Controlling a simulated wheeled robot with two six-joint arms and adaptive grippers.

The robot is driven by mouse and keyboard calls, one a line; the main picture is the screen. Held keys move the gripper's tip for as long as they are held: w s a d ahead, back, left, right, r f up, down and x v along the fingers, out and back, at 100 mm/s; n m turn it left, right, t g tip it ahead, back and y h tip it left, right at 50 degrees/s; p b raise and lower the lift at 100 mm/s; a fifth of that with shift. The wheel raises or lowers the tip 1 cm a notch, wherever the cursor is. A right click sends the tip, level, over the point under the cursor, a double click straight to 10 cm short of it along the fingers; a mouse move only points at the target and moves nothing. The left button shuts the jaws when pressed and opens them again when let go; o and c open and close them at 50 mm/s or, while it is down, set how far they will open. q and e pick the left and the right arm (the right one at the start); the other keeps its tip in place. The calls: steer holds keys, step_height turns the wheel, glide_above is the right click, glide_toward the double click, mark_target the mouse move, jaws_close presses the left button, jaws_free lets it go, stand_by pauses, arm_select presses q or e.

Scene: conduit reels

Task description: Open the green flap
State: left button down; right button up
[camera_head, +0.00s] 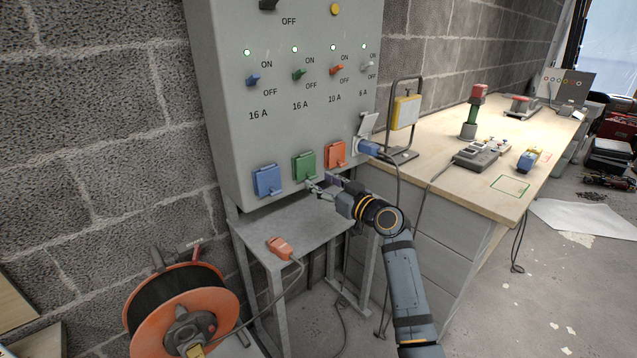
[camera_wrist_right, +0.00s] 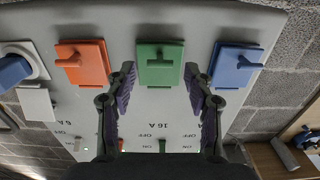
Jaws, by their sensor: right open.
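The green flap (camera_head: 304,167) is closed over its socket on the lower part of the grey panel (camera_head: 225,110), between the blue flap (camera_head: 267,180) and the red-orange flap (camera_head: 336,153). My right gripper (camera_head: 321,182) is open and empty, just in front of and slightly below the green flap. In the right wrist view, where the panel is upside down, the green flap (camera_wrist_right: 160,52) shows between the two spread fingertips. I cannot tell whether a finger touches it. My left gripper is not in view.
A blue plug (camera_head: 368,148) sits in the socket at the panel's right, its grey flap (camera_head: 368,123) raised. An orange connector (camera_head: 281,247) lies on the grey stand (camera_head: 290,222) below. A cable reel (camera_head: 180,310) stands lower left; a workbench (camera_head: 450,185) is at right.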

steer(key=shift+x, duration=0.85)
jaws_close()
